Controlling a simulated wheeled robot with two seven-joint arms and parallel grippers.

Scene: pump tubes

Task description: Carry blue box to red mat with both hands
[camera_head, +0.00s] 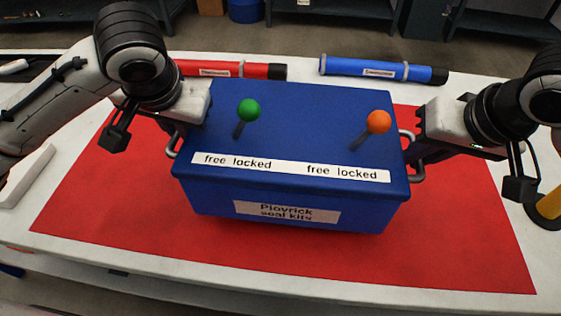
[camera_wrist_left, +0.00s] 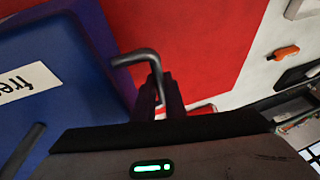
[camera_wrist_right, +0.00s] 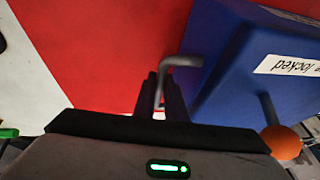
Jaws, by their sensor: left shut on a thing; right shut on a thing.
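The blue box (camera_head: 290,110) is over the red mat (camera_head: 90,200), level, within the mat's outline. I cannot tell whether it touches the mat or hangs just above it. Its lid has a green-knobbed lever (camera_head: 248,111) and an orange-knobbed lever (camera_head: 378,122), both leaning right, above "free locked" labels. My left gripper (camera_head: 181,134) is shut on the left metal handle, which shows in the left wrist view (camera_wrist_left: 136,58). My right gripper (camera_head: 414,158) is shut on the right handle, seen in the right wrist view (camera_wrist_right: 182,62). The fingertips are partly hidden.
A red tube (camera_head: 262,71) and a blue tube (camera_head: 345,66) lie behind the box on the white table (camera_head: 300,72). A yellow-and-black item (camera_head: 548,207) is at the right edge. Bare mat shows in front of the box and at both sides.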

